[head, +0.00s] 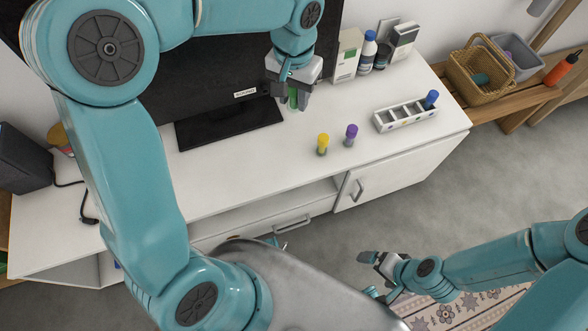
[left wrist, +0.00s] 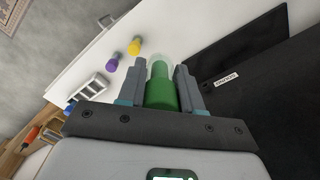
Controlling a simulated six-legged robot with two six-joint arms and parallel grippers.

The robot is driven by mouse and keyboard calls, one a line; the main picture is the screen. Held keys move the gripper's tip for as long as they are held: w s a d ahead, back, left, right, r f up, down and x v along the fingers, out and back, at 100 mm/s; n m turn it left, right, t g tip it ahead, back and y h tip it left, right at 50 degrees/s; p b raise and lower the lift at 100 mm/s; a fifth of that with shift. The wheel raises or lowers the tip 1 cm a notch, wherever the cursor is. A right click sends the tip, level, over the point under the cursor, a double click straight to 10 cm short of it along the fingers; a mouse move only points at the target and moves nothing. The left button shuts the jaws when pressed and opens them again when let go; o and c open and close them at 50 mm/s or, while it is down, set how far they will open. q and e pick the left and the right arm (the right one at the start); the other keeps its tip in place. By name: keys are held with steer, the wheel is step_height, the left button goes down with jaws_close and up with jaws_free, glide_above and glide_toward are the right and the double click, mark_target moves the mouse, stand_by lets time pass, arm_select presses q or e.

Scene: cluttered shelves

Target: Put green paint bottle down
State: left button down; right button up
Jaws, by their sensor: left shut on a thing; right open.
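The green paint bottle (left wrist: 160,92) is held upright between the fingers of my left gripper (left wrist: 168,85), with its clear end pointing away from the wrist. In the head view my left gripper (head: 293,92) is shut on the bottle (head: 297,99), in front of the black monitor and near its stand. I cannot tell whether the bottle touches the desk. My right gripper (head: 378,264) is open and empty, over the floor in front of the cabinet.
A yellow-capped bottle (head: 322,144) and a purple-capped bottle (head: 351,135) stand on the white desk (head: 270,165). A white rack (head: 405,116) with a blue-capped bottle (head: 431,99) stands right. Boxes and bottles line the wall. The monitor stand (head: 225,124) is left.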

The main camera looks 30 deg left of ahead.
mark_target(293, 110)
arm_select(q)
steer(key=f+b, duration=0.4)
steer(key=f, duration=0.1)
steer(key=shift+w+a+f, duration=0.15)
steer(key=shift+a, duration=0.05)
step_height(293, 110, down, 16)
steer(key=b, duration=0.6)
steer(key=shift+r, duration=0.25)
step_height(293, 110, down, 5)
steer(key=shift+b, duration=0.95)
steer(key=shift+r, duration=0.1)
arm_select(e)
step_height(293, 110, down, 14)
steer(key=shift+w+d+f, duration=0.1)
arm_select(q)
steer(key=shift+f, duration=0.25)
steer(key=c, duration=0.8)
jaws_free()
steer(key=shift+r, duration=0.1)
steer(key=shift+o, duration=0.2)
